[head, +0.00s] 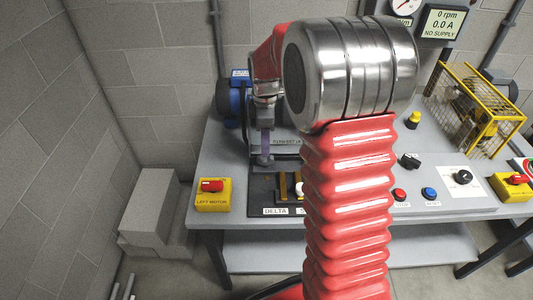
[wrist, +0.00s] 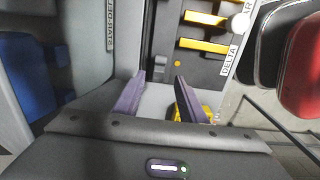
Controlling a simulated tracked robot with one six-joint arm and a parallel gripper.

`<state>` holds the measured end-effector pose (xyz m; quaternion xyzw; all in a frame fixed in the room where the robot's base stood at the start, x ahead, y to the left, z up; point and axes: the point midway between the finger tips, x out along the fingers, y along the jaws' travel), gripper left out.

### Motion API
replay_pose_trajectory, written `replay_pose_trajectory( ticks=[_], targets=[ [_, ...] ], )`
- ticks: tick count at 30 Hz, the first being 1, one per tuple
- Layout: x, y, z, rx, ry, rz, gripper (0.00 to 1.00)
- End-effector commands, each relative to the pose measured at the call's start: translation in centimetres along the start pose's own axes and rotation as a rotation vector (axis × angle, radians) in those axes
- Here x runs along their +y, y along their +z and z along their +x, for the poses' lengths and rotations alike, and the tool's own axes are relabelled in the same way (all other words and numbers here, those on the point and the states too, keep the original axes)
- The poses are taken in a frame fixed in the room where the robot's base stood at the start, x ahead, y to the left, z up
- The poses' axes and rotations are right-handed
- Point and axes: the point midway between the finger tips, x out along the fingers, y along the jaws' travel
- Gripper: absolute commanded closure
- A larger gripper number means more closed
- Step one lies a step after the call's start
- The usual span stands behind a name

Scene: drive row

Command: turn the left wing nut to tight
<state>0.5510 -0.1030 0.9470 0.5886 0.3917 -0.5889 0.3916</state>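I cannot pick out the left wing nut in either view; my arm covers much of the bench in the head view. The dark board (wrist: 190,60) with yellow bars and the DELTA label lies beyond the fingers.
A blue motor (head: 231,103) is behind my gripper. A yellow cage (head: 478,110) stands at the right.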

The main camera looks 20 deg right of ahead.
Motion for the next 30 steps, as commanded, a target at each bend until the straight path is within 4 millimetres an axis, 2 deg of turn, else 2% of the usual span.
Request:
replay_pose_trajectory(
  ticks=[6,12,23,30],
  targets=[
    [-0.1,0.0,3.4,-0.001,-0.003,0.0,0.62],
    [0.0,0.0,5.3,0.0,-0.001,0.001,0.62],
    [0.0,0.0,5.7,0.0,0.0,0.001,0.62],
    [0.0,0.0,5.7,0.0,0.0,0.001,0.79]
  ],
)
